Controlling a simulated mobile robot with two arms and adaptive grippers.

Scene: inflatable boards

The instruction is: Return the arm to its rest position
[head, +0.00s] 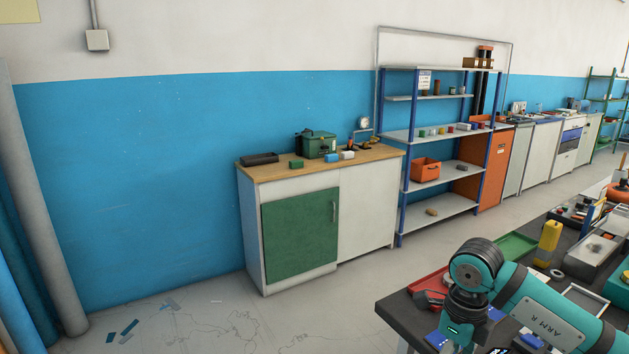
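My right arm, teal with dark joints and marked "ARM R", comes in from the lower right above the dark workbench (393,312). It bends at a dark elbow-like joint and runs down to the bottom edge of the head view. Its gripper does not show, so I cannot see whether it holds anything. My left arm and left gripper are not in the view.
A cabinet with a green door (299,238) and a shelf rack (440,206) stand along the wall. Floor at left is mostly clear.

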